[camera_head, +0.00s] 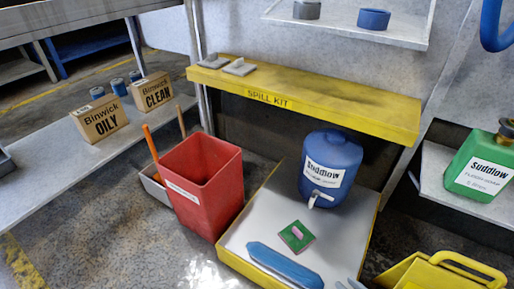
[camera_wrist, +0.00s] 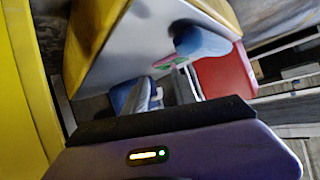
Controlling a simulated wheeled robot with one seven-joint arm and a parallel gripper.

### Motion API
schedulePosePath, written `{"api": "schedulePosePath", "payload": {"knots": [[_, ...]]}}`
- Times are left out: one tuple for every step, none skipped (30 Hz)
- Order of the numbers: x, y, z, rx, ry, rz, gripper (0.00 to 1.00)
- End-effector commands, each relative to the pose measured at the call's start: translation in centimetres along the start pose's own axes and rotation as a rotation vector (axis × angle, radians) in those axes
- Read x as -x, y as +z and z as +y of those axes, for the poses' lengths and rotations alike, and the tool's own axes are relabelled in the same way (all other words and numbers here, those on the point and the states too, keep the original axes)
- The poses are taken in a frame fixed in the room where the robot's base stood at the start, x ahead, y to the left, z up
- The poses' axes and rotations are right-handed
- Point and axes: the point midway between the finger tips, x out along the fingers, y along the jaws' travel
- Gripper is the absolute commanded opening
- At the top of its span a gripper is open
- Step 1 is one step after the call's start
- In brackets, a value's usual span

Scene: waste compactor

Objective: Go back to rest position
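No held object shows in either view. In the wrist view, a dark bar and a purple housing with a small lit display, parts of my own body, fill the lower part. My gripper's fingers cannot be made out clearly. In the head view, a yellow-edged tray (camera_head: 238,235) holds a blue Sudlow drum (camera_head: 331,160) with a tap, a green pad with a pink piece (camera_head: 297,236) and a blue elongated object (camera_head: 284,265). A pale two-pronged shape (camera_head: 350,284) is cut off at the bottom edge; I cannot tell what it is.
A red bin (camera_head: 208,186) stands left of the tray. The yellow spill kit shelf (camera_head: 300,97) runs behind. Binwick OILY (camera_head: 100,119) and CLEAN (camera_head: 153,91) boxes stand on the left bench. A green Sudlow can (camera_head: 482,165) and a yellow-handled container (camera_head: 440,275) are at right.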

Motion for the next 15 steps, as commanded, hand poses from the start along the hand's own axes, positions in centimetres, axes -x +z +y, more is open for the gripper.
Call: {"api": "schedulePosePath", "payload": {"knots": [[0.4,0.1,0.6,-0.02,0.037,-0.012,0.32],[0.6,0.1,0.9,-0.034,0.061,-0.018,0.32],[1.0,0.1,1.4,-0.052,0.096,-0.026,0.32],[1.4,0.2,1.7,-0.066,0.125,-0.033,0.32],[1.8,0.3,1.9,-0.081,0.155,-0.038,0.32],[2.5,0.5,2.1,-0.099,0.199,-0.044,0.32],[3.2,0.5,2.3,-0.112,0.236,-0.046,0.32],[4.0,0.6,2.3,-0.124,0.275,-0.046,0.32],[5.3,0.5,2.1,-0.14,0.329,-0.039,0.32],[6.4,0.4,1.9,-0.15,0.368,-0.029,0.32],[7.5,0.2,1.6,-0.156,0.402,-0.017,0.32],[8.9,-0.3,1.0,-0.161,0.441,0.006,0.32],[9.9,-0.7,0.5,-0.163,0.466,0.024,0.32],[11.0,-1.2,-0.1,-0.163,0.487,0.045,0.32],[12.5,-1.9,-0.9,-0.161,0.51,0.074,0.32]]}}
